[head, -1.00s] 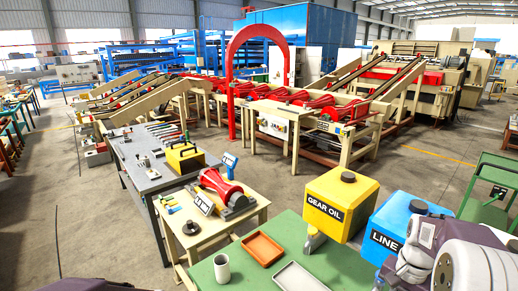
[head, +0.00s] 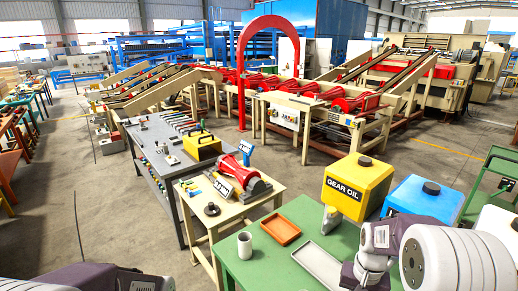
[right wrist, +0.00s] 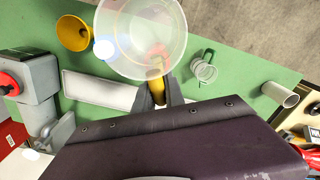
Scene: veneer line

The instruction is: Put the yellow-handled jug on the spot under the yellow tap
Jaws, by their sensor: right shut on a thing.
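The yellow-handled jug (right wrist: 140,40), clear and round, shows at the top of the right wrist view. My right gripper (right wrist: 160,92) is shut on its yellow handle (right wrist: 156,88), holding it over the green table. In the head view my right arm is at lower right; its fingers and the jug do not show. The yellow GEAR OIL container (head: 357,188) stands at the green table's back edge. The spot is not made out. My left gripper is out of view.
The green table (head: 262,274) holds an orange tray (head: 281,230), a grey tray (head: 318,263) and a white cup (head: 245,245). A blue container (head: 422,200) stands right of the yellow one. The right wrist view shows a yellow funnel (right wrist: 74,33) and a clear handled vessel (right wrist: 204,70).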

